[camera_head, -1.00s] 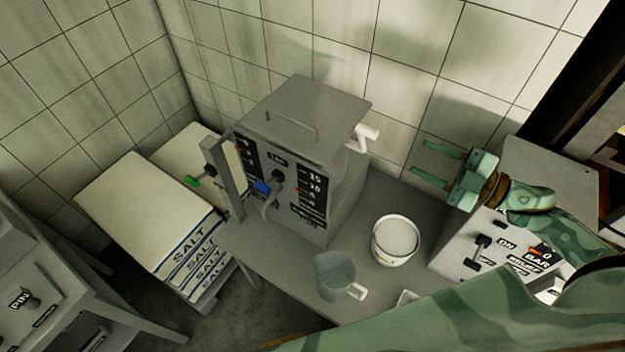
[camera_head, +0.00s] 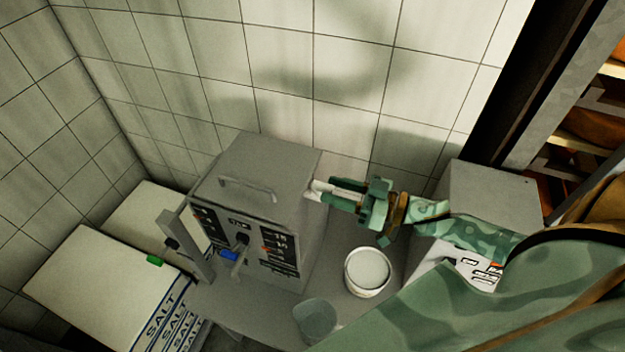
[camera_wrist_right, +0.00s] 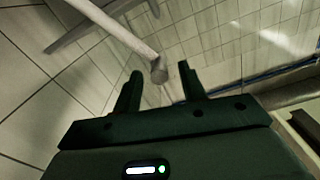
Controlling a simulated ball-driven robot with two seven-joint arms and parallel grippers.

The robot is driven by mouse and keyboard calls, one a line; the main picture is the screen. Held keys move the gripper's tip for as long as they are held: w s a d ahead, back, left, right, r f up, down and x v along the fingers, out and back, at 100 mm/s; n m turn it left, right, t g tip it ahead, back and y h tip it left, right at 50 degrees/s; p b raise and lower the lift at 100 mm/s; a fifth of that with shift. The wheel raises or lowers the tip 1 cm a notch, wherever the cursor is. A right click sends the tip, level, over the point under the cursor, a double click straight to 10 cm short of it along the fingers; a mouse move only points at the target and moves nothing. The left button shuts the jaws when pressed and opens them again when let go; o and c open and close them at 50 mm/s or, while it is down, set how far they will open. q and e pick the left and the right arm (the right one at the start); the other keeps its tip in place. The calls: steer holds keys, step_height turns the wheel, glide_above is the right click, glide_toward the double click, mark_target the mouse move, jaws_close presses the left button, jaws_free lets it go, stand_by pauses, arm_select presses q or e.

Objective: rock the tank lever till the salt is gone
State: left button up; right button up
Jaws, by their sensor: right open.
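The grey tank (camera_head: 258,190) stands against the tiled wall with a handle on its lid and a labelled front panel. A pale lever (camera_head: 318,187) sticks out from its right side. My right gripper (camera_head: 326,191) is open at the lever, its green fingers pointing left. In the right wrist view the pale rod's end (camera_wrist_right: 159,72) shows between the two fingertips; whether they touch it I cannot tell. My left gripper is not in view. The inside of the tank is hidden under its lid.
A white tub (camera_head: 368,290) with pale contents and a clear jug (camera_head: 315,318) stand on the table, in front of the tank. A grey control box (camera_head: 490,190) stands at the right, behind my right arm.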

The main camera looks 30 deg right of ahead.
mark_target(319, 185)
steer(key=x, duration=0.4)
steer(key=shift+w+a+p, duration=0.1)
steer(key=shift+w+p, duration=0.1)
steer(key=shift+p, duration=0.1)
steer(key=shift+w+a+r, duration=0.1)
steer(key=shift+a, duration=0.1)
steer(key=shift+w+a, duration=0.15)
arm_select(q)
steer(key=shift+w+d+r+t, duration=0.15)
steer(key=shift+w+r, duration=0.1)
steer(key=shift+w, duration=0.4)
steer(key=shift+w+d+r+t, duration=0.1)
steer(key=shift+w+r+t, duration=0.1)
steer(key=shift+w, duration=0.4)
arm_select(e)
steer(key=shift+w, duration=0.1)
jaws_close()
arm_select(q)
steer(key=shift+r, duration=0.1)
